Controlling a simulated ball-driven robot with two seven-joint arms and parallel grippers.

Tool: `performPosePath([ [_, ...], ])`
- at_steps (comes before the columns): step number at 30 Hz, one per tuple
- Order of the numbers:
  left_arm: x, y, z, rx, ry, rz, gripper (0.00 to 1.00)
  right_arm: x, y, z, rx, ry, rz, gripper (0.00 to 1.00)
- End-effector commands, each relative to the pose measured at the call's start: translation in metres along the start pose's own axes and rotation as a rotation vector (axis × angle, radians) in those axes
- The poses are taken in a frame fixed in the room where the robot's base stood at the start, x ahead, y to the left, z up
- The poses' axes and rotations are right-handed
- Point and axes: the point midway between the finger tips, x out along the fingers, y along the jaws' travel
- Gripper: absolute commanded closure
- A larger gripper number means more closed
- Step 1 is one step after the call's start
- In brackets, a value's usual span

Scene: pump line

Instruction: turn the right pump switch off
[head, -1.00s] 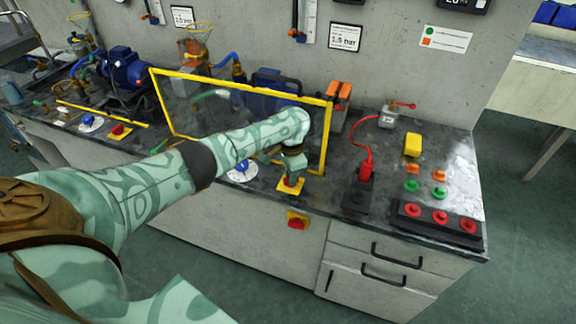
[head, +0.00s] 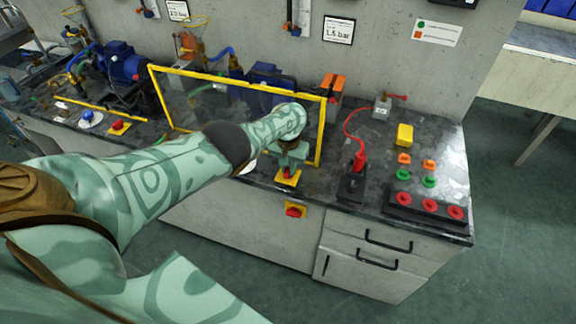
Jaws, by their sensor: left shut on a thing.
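The right pump switch (head: 287,181) is a red knob on a yellow plate, on the bench top by the front edge, in front of the yellow-framed clear panel. My left gripper (head: 288,168) reaches down onto it from above and is shut on the red knob. The gripper hides part of the knob, so its exact angle is hard to tell. The right pump (head: 268,80) is blue and stands behind the panel. My right gripper is not in view.
The yellow-framed panel (head: 321,130) stands close behind my left gripper. A red plug (head: 359,160) with a cable is to its right, then green and orange caps and a black strip (head: 400,214) with red knobs. Another red-yellow switch (head: 293,211) is on the cabinet front.

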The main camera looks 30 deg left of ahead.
Motion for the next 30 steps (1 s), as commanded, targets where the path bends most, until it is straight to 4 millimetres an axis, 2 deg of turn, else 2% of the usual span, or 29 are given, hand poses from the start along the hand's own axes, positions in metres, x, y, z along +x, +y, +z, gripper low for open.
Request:
performPosePath([
  [20,-0.0004,0.0006,-0.0006,-0.057,0.002,0.002,1.00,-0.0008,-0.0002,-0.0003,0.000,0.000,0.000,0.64],
  [21,-0.0004,0.0006,-0.0007,-0.057,0.002,0.002,0.74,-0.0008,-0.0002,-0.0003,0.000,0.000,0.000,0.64],
  [22,-0.0005,0.0006,-0.0007,-0.057,0.002,0.002,0.66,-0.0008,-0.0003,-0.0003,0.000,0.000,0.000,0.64],
  [23,-0.0005,0.0005,-0.0006,-0.057,0.002,0.002,0.64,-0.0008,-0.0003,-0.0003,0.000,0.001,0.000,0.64],
  [30,-0.0008,0.0002,-0.0005,-0.056,0.001,0.001,0.64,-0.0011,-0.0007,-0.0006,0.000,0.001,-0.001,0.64],
])
